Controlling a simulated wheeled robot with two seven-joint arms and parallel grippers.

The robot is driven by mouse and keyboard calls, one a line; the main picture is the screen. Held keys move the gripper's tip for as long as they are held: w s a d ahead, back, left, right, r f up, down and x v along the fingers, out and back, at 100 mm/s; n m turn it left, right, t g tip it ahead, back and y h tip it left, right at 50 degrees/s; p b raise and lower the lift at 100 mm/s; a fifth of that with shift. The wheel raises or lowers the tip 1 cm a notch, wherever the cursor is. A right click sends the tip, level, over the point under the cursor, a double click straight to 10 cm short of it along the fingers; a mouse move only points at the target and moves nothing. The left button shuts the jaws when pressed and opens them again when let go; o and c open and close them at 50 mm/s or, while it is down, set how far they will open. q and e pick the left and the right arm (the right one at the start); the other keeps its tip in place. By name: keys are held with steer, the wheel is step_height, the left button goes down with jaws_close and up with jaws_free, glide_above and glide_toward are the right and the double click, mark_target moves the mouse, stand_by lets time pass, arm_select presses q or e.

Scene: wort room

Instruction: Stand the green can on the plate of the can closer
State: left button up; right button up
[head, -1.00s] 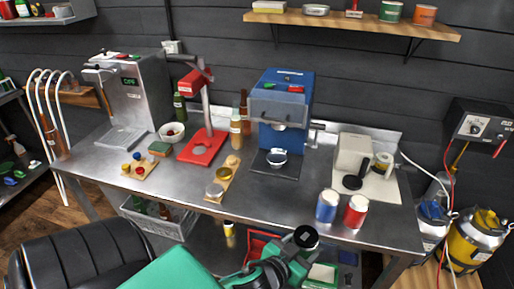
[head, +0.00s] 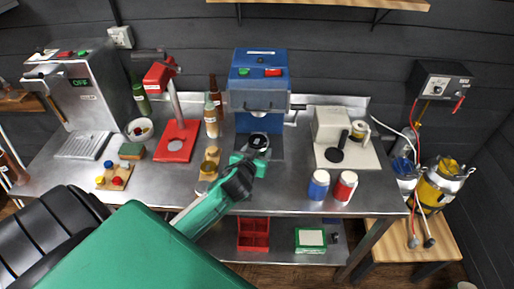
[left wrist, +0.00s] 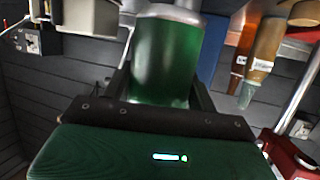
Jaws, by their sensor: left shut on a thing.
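The green can (left wrist: 166,62) is held between the fingers of my left gripper (head: 250,165) in the left wrist view, which looks upside down. The can is in front of the closer, over or near that foot. Its plate is hidden behind the can and gripper in the head view, and I cannot tell whether the can touches it. My right gripper is out of view.
Blue (head: 318,184) and red (head: 345,186) cans stand right on the bench. Bottles (head: 211,122) and a red capper (head: 174,142) stand left of the closer.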

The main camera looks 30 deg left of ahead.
arm_select(q)
steer(key=shift+w+a, duration=0.7)
steer(key=shift+w, duration=0.35)
steer(key=w+a, duration=0.1)
steer(key=w, duration=0.1)
steer(key=w+a+b, duration=0.1)
steer(key=w, duration=0.1)
steer(key=w+a+b, duration=0.1)
steer(key=w+a, duration=0.1)
steer(key=shift+w+f, duration=0.2)
steer(key=shift+f, duration=0.05)
steer(key=shift+w+a+b, duration=0.25)
steer(key=shift+w+a, duration=0.15)
steer(key=shift+w, duration=0.3)
steer(key=shift+w+a+b, duration=0.25)
steer(key=shift+w+a, duration=0.1)
steer(key=shift+w, duration=0.3)
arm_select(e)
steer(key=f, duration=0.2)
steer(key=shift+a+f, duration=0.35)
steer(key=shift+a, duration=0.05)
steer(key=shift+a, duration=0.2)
arm_select(q)
steer(key=shift+p, duration=0.3)
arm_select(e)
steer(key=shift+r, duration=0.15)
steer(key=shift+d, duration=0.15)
arm_select(q)
steer(key=shift+f, duration=0.35)
